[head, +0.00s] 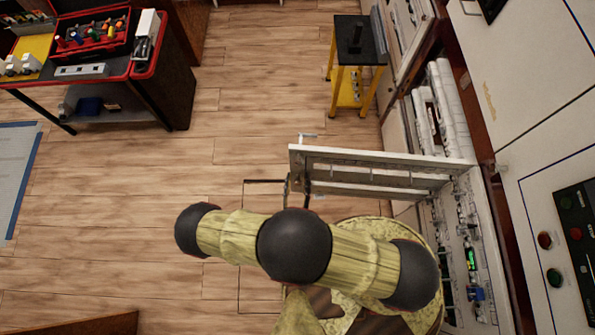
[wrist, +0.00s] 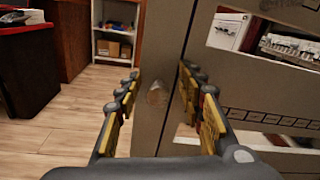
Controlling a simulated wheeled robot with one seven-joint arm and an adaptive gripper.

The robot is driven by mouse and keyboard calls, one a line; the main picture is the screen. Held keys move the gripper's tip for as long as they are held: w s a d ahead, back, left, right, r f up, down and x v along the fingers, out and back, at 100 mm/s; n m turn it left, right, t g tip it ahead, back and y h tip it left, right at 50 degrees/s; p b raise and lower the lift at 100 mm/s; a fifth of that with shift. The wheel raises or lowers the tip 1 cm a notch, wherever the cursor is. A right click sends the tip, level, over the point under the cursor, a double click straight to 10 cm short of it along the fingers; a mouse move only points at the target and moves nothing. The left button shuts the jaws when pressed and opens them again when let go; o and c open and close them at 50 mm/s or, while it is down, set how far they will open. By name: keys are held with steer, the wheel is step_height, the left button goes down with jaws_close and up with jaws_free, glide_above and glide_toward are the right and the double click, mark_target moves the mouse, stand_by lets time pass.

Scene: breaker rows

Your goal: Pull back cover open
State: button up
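The cover (head: 383,166) is a pale panel with long slots. In the head view it stands swung out from the cabinet (head: 495,255) on the right, roughly square to it, with breakers showing in the opening. My gripper (head: 298,183) is at the cover's free left end. In the wrist view the cover (wrist: 225,95) fills the right side, and a small round brownish fitting (wrist: 157,95) shows on its end strip. My gripper (wrist: 161,72) is open, its yellow-padded fingers apart on either side of that strip. Whether either finger touches the cover cannot be told.
A yellow-legged stand (head: 358,60) with a black top is beyond the cover. A workbench (head: 125,70) with a red tool tray is at the upper left. Another cabinet with buttons (head: 575,235) is at the far right. The wood floor (head: 220,130) left of the cover is clear.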

step_height(320, 180, up, 9)
steer(key=shift+f, duration=0.2)
stand_by(0.8)
